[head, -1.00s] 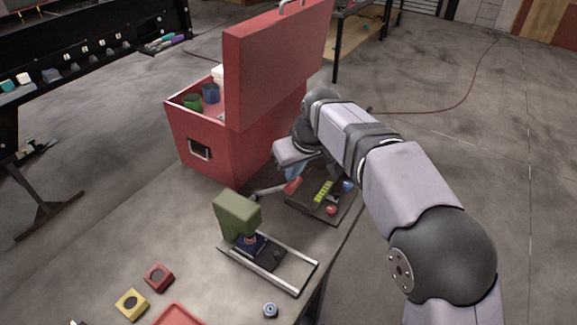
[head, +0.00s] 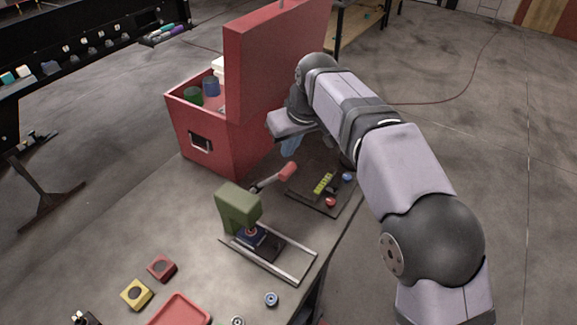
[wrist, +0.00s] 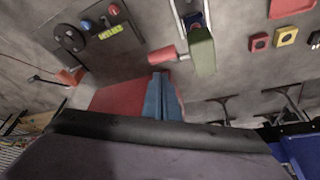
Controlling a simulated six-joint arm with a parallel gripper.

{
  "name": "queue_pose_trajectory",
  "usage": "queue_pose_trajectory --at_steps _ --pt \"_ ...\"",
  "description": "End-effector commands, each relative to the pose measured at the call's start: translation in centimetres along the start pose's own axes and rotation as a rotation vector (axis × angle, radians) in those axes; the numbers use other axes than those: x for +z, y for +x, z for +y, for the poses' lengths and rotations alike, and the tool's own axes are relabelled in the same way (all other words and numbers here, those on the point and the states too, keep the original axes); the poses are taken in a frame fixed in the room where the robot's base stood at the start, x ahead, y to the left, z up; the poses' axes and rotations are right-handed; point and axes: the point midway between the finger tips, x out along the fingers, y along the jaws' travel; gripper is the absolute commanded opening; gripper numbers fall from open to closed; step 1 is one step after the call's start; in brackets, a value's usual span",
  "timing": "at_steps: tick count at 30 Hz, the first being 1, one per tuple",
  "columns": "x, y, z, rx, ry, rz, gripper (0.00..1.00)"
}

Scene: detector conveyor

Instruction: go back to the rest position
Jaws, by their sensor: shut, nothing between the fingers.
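My gripper (head: 290,146) is in front of the open red toolbox's lid and above the far part of the table in the head view. Its blue fingers are together in the wrist view (wrist: 160,92), with nothing between them. The green press (head: 238,208) stands on the table, nearer the head camera. Its lever ends in a red handle (head: 287,172), which slants up just below my gripper and is apart from it. The handle also shows in the wrist view (wrist: 161,55), beyond the fingertips.
The red toolbox (head: 205,142) stands left of my gripper, lid raised. A dark panel (head: 325,205) with red and blue knobs lies below my arm. Nearer are two metal rails (head: 300,252), a red block (head: 162,268), a yellow block (head: 136,294) and a red tray (head: 180,310).

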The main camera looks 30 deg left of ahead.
Motion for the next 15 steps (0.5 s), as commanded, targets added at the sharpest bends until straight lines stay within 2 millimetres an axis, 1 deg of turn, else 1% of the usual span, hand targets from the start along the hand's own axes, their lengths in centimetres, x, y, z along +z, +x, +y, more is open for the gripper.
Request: queue_pose_trajectory --at_steps 3,6,15 --pt "-0.26 -0.62 0.00 0.000 0.000 0.000 0.00" --pt "-0.33 -0.84 0.00 0.000 0.000 0.000 0.00" --pt "-0.33 -0.87 0.00 0.000 0.000 -0.001 0.00"
